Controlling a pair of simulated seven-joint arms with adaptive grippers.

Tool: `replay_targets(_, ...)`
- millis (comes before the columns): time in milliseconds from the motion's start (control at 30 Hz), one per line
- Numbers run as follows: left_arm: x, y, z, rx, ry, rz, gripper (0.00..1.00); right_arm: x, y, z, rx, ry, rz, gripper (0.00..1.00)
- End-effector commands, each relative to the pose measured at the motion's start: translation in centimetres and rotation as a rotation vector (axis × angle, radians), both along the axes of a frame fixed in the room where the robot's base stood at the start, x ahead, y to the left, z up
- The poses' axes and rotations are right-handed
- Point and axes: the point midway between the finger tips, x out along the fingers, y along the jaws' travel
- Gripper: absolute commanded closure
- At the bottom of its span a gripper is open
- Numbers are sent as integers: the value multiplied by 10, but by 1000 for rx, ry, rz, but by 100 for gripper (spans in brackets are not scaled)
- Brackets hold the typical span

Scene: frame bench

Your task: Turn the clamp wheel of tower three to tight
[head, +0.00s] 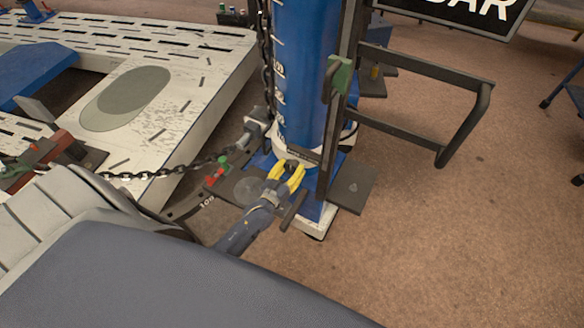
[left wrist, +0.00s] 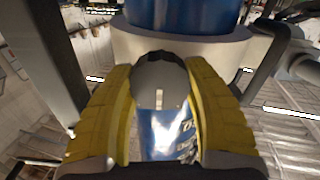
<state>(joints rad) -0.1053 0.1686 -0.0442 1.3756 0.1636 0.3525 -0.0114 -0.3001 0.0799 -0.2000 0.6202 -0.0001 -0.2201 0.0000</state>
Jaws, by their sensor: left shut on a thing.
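The blue tower (head: 303,75) with white graduations stands upright in the middle of the head view, with a white collar at its foot. My left gripper (head: 292,174), with yellow fingers, is at the front of that collar. It is shut on a dark round knob, which I take for the clamp wheel (head: 290,164). In the left wrist view the grey round wheel (left wrist: 160,80) sits between the yellow fingers of my left gripper (left wrist: 163,90), just below the pale collar (left wrist: 200,48). Its far side is hidden. No tower number is readable. My right gripper is out of view.
A chain (head: 165,170) runs to a hook by the tower's left side. A dark handle frame (head: 462,115) juts out right of the tower. A slotted pale bench (head: 190,90) fills the left. Brown floor (head: 440,235) is clear at right.

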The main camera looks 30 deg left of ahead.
Motion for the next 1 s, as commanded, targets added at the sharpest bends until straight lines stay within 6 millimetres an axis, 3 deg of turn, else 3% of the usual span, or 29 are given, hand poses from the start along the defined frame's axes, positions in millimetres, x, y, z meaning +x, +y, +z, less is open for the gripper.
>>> replay_targets(267, 2, 1, 3, -2, -7, 1, 79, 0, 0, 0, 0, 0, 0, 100)
replay_targets(300, 2, 1, 3, -2, -7, 1, 44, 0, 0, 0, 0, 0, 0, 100)
replay_targets(500, 1, 0, 2, -2, -4, 1, 21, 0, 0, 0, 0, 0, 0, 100)
replay_targets(833, -3, 0, 0, -2, -1, 0, 21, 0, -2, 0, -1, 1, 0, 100)
replay_targets(1000, -21, 0, 0, -2, 0, 1, 21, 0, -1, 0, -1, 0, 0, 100)
